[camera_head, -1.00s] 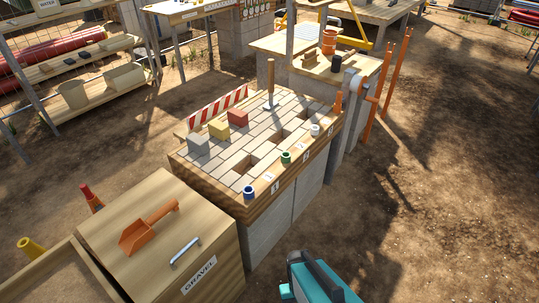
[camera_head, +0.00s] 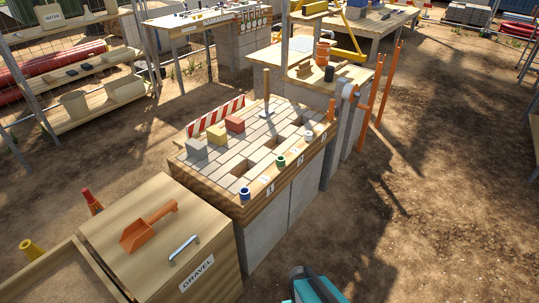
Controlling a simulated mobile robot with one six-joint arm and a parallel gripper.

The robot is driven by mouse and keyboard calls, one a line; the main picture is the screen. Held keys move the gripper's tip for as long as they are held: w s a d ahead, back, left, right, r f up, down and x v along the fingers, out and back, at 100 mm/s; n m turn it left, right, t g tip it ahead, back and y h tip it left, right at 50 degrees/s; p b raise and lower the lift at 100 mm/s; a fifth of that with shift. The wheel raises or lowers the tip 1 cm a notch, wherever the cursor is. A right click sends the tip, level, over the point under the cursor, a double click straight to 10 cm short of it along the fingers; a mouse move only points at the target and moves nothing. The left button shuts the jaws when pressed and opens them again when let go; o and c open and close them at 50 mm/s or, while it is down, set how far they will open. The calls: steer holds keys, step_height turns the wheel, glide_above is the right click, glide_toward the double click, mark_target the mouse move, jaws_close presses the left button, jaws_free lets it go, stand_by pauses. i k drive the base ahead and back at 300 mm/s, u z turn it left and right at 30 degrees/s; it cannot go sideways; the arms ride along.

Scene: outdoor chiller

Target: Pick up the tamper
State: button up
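The tamper (camera_head: 267,93) stands upright on the paver-topped bench (camera_head: 225,165), toward its far edge. It has a wooden handle and a small grey foot resting on the pavers. A teal and dark part of my own arm (camera_head: 316,288) shows at the bottom edge, well short of the bench. My gripper's fingers cannot be made out, so I cannot tell whether they are open or shut. Nothing touches the tamper.
Grey, yellow and red blocks (camera_head: 235,124) sit left of the tamper before a striped board (camera_head: 215,115). Blue, green and white cups line the bench's right edge. A gravel box (camera_head: 215,245) with an orange scoop (camera_head: 148,226) stands front left. Dirt ground is open at right.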

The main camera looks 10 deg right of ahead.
mark_target(268, 112)
steer(key=z, duration=0.1)
steer(key=i, duration=0.95)
steer(key=u, duration=0.05)
